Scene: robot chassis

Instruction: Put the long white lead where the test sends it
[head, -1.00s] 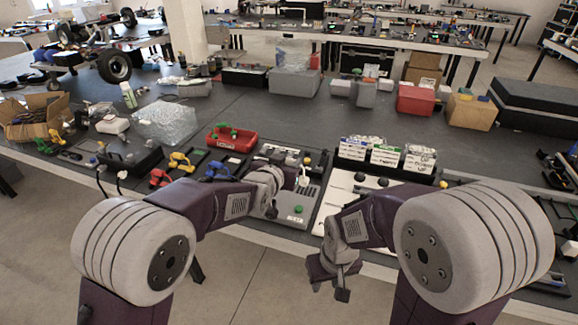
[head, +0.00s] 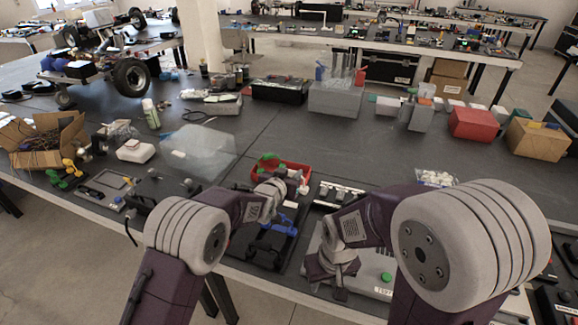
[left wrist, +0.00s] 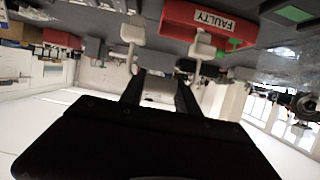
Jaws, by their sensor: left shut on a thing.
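My left gripper (head: 294,188) is shut on the white lead (head: 303,187), just in front of the red bin's right side. In the left wrist view, which is upside down, two white plug ends (left wrist: 203,48) stick out past the dark fingers (left wrist: 160,88). The red bin (head: 303,170) has a green lead (head: 268,158) in it; its label reads FAULTY in the left wrist view (left wrist: 180,14). The grey test panel (head: 365,280) with a green button (head: 386,277) is partly hidden by my right arm. My right gripper (head: 340,291) hangs over the panel's front; its jaws are unclear.
A dark tray with a blue item (head: 265,248) lies in front of the bin. A clear plastic bag (head: 198,150) lies left of the bin. White packets (head: 436,178) show behind my right arm. The bench behind the bin is mostly clear.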

